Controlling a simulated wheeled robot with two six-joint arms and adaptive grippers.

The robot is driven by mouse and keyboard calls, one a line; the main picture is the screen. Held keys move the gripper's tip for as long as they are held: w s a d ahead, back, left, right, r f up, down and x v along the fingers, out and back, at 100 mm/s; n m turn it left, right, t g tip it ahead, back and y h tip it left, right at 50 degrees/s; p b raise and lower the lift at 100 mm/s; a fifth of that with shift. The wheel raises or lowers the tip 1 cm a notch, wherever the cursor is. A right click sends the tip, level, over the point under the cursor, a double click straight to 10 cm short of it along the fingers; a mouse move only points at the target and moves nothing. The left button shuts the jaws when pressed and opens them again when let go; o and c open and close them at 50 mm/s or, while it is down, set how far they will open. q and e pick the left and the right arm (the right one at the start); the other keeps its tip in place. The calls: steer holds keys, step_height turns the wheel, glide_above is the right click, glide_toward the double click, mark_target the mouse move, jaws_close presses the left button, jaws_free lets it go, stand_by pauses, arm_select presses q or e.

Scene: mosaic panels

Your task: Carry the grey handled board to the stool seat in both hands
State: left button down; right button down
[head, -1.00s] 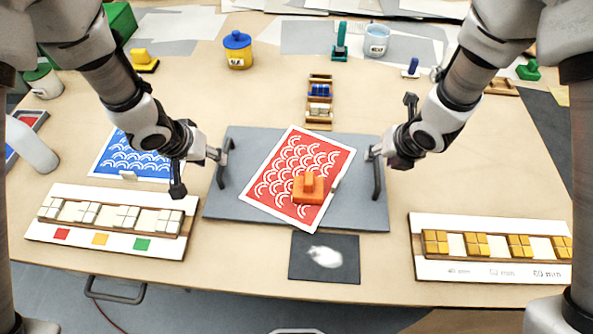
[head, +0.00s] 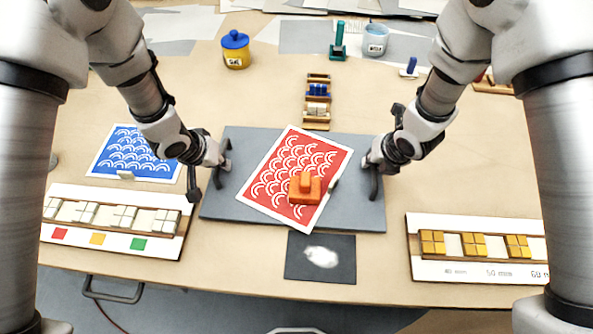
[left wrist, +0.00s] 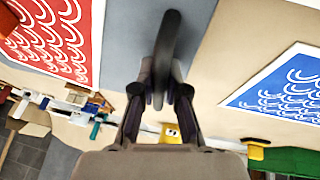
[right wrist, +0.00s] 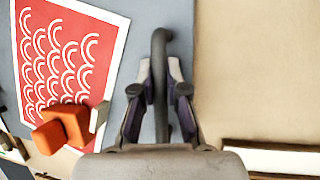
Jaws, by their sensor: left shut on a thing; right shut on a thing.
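The grey handled board (head: 320,226) lies flat at the middle of the table, with a dark handle at each short side. A red patterned print (head: 280,165) lies askew on it, with an orange block (head: 305,190) on top. My left gripper (head: 225,160) is shut on the left handle, whose dark bar (left wrist: 168,38) passes between the fingers in the left wrist view. My right gripper (head: 372,162) is shut on the right handle, its bar (right wrist: 160,50) between the fingers in the right wrist view. I cannot tell any gap under the board. No stool seat is clearly visible.
A tile panel (head: 60,246) stands left of the board, another (head: 440,271) at right. A dark card (head: 340,268) lies just in front of the board. A blue print (head: 110,165) is at left. Small racks (head: 318,118), a yellow jar (head: 236,60) and a cup (head: 376,40) stand behind.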

arm_select(q)
steer(key=shift+r, duration=0.1)
arm_select(e)
steer(key=shift+r, duration=0.1)
